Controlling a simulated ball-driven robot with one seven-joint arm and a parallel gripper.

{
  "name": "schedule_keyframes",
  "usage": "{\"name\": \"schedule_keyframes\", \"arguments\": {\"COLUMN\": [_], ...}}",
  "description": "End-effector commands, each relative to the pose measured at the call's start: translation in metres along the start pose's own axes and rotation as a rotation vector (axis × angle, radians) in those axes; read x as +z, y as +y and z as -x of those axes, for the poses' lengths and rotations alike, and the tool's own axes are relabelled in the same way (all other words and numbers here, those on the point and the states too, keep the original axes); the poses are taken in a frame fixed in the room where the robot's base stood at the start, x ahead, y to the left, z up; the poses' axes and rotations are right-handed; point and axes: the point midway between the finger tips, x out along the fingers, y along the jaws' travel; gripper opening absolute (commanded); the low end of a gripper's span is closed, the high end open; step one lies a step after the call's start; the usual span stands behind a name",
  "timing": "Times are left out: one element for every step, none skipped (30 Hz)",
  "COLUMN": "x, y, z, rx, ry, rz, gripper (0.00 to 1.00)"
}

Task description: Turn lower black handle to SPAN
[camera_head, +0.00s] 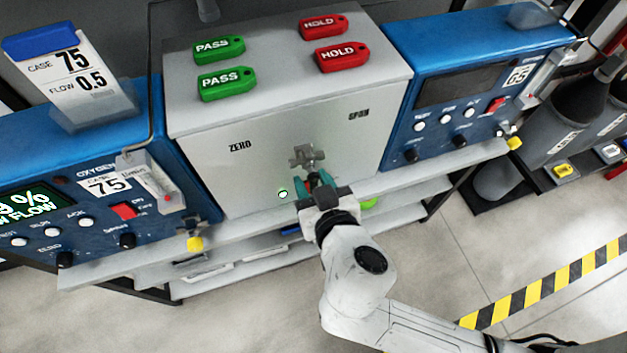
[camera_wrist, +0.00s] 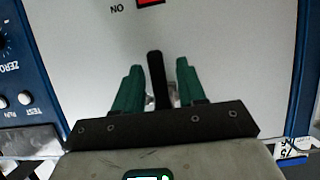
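The white valve panel (camera_head: 260,165) carries a ZERO label (camera_head: 240,146) at left and a SPAN label (camera_head: 359,115) at upper right. A metal valve fitting (camera_head: 307,156) sits on its front. My gripper (camera_head: 321,182), with green fingers, is just below the fitting, close to the panel. In the wrist view a black handle (camera_wrist: 156,80) stands upright in the picture between the two fingers of my gripper (camera_wrist: 158,88). The fingers are apart, with gaps beside the handle. In the head view my gripper hides the handle, so its pointing direction cannot be told there.
Blue analysers stand left (camera_head: 90,150) and right (camera_head: 480,85) of the panel. Green PASS tags (camera_head: 226,83) and red HOLD tags (camera_head: 342,55) lie on its top. A shelf edge (camera_head: 245,230) runs below. Open floor with a striped line (camera_head: 545,285) is at right.

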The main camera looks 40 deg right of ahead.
Motion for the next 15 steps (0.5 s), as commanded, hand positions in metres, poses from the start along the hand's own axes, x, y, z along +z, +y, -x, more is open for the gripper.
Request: {"name": "schedule_keyframes", "arguments": {"x": [0.0,0.0,0.0,0.0001,0.0001,0.0,0.0001,0.0,0.0,0.0001,0.0001,0.0001,0.0001,0.0,0.0], "y": [0.0001,0.0001,0.0001,0.0002,0.0002,0.0001,0.0002,0.0002,0.0001,0.0001,0.0001,0.0001,0.0001,0.0001,0.0001], "z": [0.0001,0.0001,0.0002,0.0002,0.0002,0.0002,0.0002,0.0002,0.0002,0.0002,0.0003,0.0003,0.0003,0.0003,0.0003], "rx": [0.0,0.0,0.0,0.0,0.0,0.0,0.0,0.0,0.0,0.0,0.0,0.0,0.0,0.0,0.0], "ry": [0.0,0.0,0.0,0.0,0.0,0.0,0.0,0.0,0.0,0.0,0.0,0.0,0.0,0.0,0.0], "rz": [0.0,0.0,0.0,0.0,0.0,0.0,0.0,0.0,0.0,0.0,0.0,0.0,0.0,0.0,0.0], "gripper": [0.35,0.32,0.28,0.25,0.22,0.19,0.16,0.13,0.09,0.06,0.03,0.0,0.0,0.0,0.0]}}
